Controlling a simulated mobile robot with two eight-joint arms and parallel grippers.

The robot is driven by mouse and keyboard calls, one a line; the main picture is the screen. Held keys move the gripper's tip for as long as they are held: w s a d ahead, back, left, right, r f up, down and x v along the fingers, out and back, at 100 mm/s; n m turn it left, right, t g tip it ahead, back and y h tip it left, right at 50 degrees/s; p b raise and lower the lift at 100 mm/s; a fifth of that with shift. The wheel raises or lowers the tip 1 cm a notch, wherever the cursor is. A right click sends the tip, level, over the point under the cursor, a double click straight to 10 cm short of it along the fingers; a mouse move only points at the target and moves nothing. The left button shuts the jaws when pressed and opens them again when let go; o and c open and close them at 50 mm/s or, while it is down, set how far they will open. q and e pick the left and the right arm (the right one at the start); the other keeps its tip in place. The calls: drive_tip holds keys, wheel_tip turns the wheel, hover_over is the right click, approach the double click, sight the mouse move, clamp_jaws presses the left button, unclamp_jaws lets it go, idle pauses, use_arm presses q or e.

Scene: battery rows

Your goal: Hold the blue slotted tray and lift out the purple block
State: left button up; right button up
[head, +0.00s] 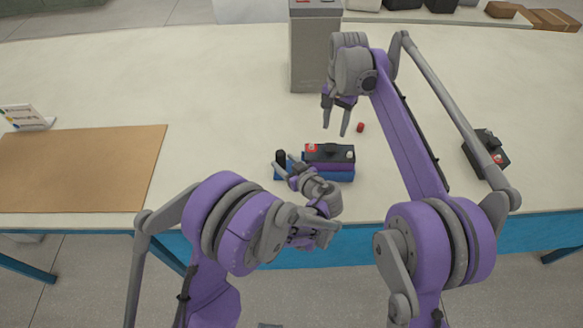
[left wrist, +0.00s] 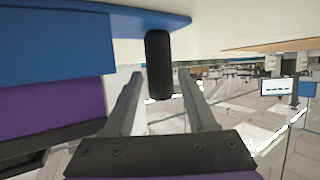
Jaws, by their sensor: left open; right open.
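The blue slotted tray (head: 341,178) lies near the table's front edge, partly hidden by my left gripper; it also shows in the left wrist view (left wrist: 50,42). The purple block (head: 343,167) sits in it, under a black block (head: 328,149) with a red mark; it also shows in the left wrist view (left wrist: 55,107). A black upright post (head: 280,156) stands at the tray's left end. My left gripper (head: 284,165) is open, its fingers on either side of the post (left wrist: 158,65). My right gripper (head: 338,119) is open and empty above the table, behind the tray.
A small red cylinder (head: 360,127) lies behind the tray. A grey bin (head: 308,60) stands farther back. A black device (head: 485,150) is at the right, beside my right arm. A brown mat (head: 80,165) lies at the left. The table between mat and tray is clear.

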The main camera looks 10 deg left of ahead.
use_arm(q)
drive_tip(key=x, duration=0.5)
drive_tip(key=shift+w+a+f, duration=0.15)
drive_tip(key=shift+w, duration=0.1)
drive_tip(key=shift+c, duration=0.4)
clamp_jaws()
idle(0.8)
